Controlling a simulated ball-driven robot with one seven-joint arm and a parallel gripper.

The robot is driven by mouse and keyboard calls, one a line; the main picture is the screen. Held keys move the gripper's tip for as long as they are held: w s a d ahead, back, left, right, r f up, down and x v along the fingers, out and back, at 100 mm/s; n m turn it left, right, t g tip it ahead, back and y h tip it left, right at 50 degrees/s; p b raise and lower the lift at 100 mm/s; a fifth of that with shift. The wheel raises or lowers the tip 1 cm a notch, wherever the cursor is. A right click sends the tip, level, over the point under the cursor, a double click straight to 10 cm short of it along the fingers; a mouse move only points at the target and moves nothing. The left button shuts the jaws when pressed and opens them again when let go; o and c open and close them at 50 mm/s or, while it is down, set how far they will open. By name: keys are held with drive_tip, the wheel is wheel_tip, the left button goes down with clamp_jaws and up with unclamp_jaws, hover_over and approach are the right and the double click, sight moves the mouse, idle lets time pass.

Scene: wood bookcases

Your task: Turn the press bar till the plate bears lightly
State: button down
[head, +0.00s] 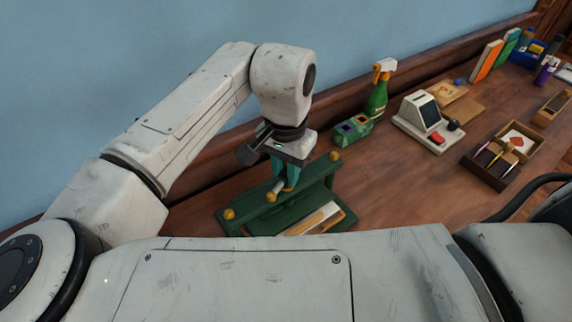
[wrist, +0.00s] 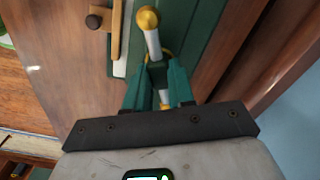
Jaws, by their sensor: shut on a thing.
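The green press (head: 330,196) stands on the wooden bench below my arm, with round brass knobs on its top ends. The press bar (head: 274,191) is a short silver rod with a brass ball at its end. My gripper (head: 288,184) points down with its teal fingers shut on the bar. In the wrist view the bar (wrist: 153,43) passes between the fingertips of my gripper (wrist: 158,75), its brass ball beyond them. Pale sheets and a tan wooden piece (head: 314,219) show low in the press. The plate's contact is hidden.
A green spray bottle (head: 376,98), a green box (head: 352,131) and a cream device (head: 427,121) stand right of the press. Farther right are an open wooden box (head: 518,143) and upright books (head: 486,60). Bare bench lies right of the press. A blue wall is behind.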

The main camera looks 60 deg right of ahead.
drive_tip(key=c, duration=1)
unclamp_jaws()
drive_tip(key=shift+o, duration=0.2)
drive_tip(key=shift+r, duration=0.1)
wheel_tip(320, 180, up, 11)
drive_tip(key=shift+f, duration=0.2)
